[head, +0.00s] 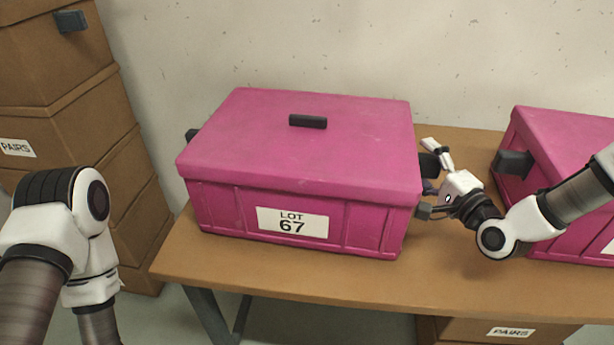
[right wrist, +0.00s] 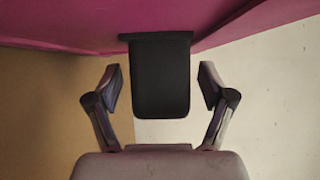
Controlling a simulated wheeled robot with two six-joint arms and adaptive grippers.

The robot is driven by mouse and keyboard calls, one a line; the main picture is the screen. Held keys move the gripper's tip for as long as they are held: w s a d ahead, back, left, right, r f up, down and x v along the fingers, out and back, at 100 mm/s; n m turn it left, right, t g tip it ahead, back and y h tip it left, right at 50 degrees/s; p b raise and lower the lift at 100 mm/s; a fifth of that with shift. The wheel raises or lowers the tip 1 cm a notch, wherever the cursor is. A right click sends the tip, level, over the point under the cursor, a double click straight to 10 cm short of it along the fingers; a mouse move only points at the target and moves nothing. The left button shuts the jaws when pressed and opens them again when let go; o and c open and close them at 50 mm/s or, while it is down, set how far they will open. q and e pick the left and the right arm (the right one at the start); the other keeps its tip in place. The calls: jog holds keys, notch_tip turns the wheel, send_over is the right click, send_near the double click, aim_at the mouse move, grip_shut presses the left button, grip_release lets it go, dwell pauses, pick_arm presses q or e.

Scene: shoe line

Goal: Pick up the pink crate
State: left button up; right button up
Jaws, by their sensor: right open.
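The pink crate (head: 300,150) with a closed lid and a "LOT 67" label stands on the wooden table in the middle of the head view. It has a dark handle on its left side (head: 192,135) and one on its right side (head: 430,165). My right gripper (head: 431,182) is open at the right side handle. In the right wrist view the black handle (right wrist: 161,75) lies between the two open fingers (right wrist: 161,88), with a gap on each side. The pink crate wall (right wrist: 90,22) is just beyond. My left arm is at the left edge; its gripper is not visible.
A second pink crate (head: 535,140) with a dark side handle stands to the right on the table (head: 300,285), close behind my right arm. Brown boxes (head: 60,100) are stacked at the left. Another brown box (head: 500,331) is under the table. A pale wall is behind.

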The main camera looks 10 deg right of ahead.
jog(key=shift+s+d, duration=0.1)
jog(key=shift+c, duration=0.3)
grip_shut()
jog(key=shift+r, duration=0.1)
jog(key=shift+r, duration=0.1)
